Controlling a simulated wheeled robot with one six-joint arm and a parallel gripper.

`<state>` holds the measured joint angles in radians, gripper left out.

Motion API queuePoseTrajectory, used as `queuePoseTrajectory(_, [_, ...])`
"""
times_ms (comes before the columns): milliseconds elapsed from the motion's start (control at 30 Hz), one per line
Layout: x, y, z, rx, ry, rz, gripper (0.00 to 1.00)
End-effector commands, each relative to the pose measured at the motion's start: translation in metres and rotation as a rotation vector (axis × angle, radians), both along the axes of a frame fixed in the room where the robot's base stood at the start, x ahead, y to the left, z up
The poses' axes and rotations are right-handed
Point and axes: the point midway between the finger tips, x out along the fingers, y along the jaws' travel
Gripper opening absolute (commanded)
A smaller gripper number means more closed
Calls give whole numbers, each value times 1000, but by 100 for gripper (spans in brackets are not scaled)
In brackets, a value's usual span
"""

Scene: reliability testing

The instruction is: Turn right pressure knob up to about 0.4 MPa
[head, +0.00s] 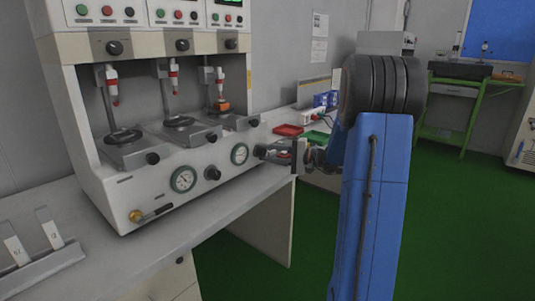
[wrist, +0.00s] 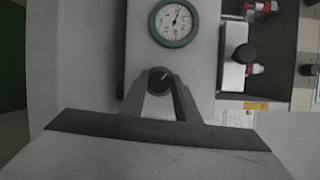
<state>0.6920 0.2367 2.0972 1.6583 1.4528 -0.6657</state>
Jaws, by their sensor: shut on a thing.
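The right pressure knob (wrist: 158,76) is black with a pale mark line and sits between my fingertips in the wrist view. My gripper (wrist: 158,88) is shut on it, one finger on each side. In the head view my gripper (head: 262,152) reaches the machine's front panel from the right, and the knob is largely hidden there. The right pressure gauge (head: 239,153) has a green rim and is just left of the gripper. It also shows in the wrist view (wrist: 174,22), white-faced with a dark needle; its numbers are too small to read.
The left gauge (head: 183,179) and left knob (head: 212,172) are farther left on the white machine (head: 145,192). A brass fitting (head: 150,213) sticks out at the lower left. Red (head: 288,130) and green (head: 315,136) trays lie on the bench behind the gripper.

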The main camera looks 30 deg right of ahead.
Motion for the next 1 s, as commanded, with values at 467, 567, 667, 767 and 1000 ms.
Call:
queuePoseTrajectory(467, [0, 0, -5, 393, 145, 0, 7])
queuePoseTrajectory(567, [0, 0, -5, 455, 168, 0, 7])
queuePoseTrajectory(667, [0, 0, -5, 503, 186, 0, 7])
queuePoseTrajectory(767, [0, 1, -5, 541, 199, -1, 7])
queuePoseTrajectory(1000, [0, 0, -5, 588, 215, -1, 7])
